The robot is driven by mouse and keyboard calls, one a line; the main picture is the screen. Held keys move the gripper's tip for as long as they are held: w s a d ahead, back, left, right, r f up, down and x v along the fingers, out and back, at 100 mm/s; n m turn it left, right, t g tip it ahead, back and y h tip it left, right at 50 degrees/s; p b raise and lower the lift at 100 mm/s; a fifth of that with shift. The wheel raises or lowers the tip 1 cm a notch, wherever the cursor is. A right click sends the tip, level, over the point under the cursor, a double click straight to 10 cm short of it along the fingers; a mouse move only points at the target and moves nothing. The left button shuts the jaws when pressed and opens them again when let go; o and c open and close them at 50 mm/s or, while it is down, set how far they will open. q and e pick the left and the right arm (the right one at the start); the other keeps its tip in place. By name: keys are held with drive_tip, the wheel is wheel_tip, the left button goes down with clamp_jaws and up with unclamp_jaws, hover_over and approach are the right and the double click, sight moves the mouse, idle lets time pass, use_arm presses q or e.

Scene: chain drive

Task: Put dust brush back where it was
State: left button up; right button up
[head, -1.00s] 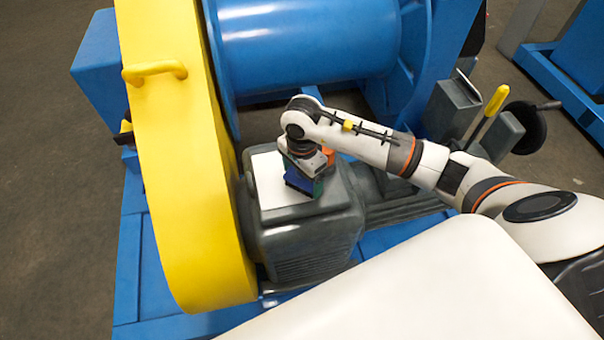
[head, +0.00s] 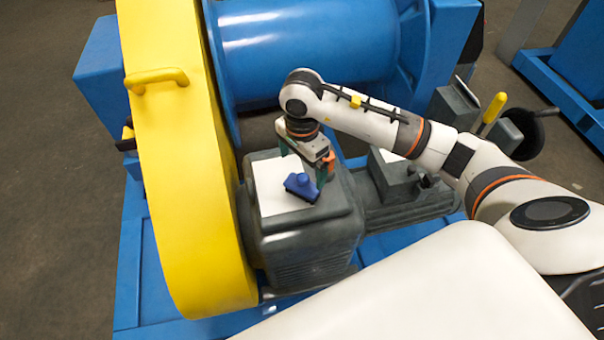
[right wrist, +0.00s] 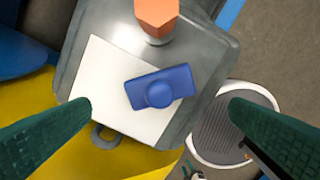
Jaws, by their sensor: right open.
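The dust brush (head: 302,187) is blue with a round knob on top. It rests on a white sheet (head: 272,196) on top of the dark grey housing (head: 310,235). It also shows in the right wrist view (right wrist: 160,88), lying partly over the sheet's edge, knob toward the camera. My right gripper (head: 307,171) is above the brush, open and apart from it. In the right wrist view its two green fingers stand wide on either side, with nothing between them. My left gripper is not in view.
An orange post (right wrist: 156,17) stands on the housing close to the brush. The yellow guard (head: 185,170) rises on the left, and the blue drum (head: 305,50) is behind. A grey box with a lever (head: 493,112) stands at right.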

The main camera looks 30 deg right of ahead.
sight(301, 177)
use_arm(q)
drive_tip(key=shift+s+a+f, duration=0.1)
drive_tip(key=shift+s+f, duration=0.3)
use_arm(e)
drive_tip(key=shift+r, duration=2.3)
drive_tip(key=shift+a+f, duration=0.1)
